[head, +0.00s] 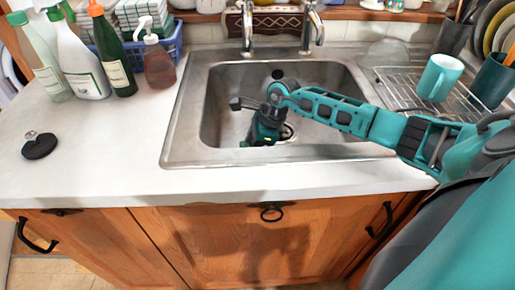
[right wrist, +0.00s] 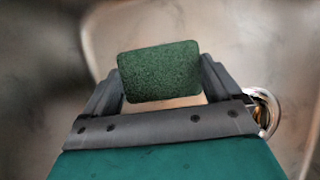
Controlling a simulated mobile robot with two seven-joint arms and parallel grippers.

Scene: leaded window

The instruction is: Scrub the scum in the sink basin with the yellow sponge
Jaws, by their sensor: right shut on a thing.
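The steel sink (head: 180,135) is set into the white counter. My right arm reaches in from the right, and its gripper (head: 264,132) points down inside the basin, close to the drain (head: 288,131). In the right wrist view, the gripper is shut on the sponge (right wrist: 160,72), whose dark green scouring face shows between the fingers. Its yellow part is not visible there, and the gripper hides the sponge in the head view. I cannot tell whether it touches the basin floor. Faint smudges show on the blurred steel, but I cannot make out the scum clearly. My left gripper is not in view.
Two taps (head: 247,28) stand behind the sink. Several bottles (head: 112,60) and a blue basket (head: 172,43) are at the back left. A black plug (head: 40,146) lies on the left counter. A wire rack (head: 400,84) with a teal mug (head: 438,77) is at right. The front-left counter is clear.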

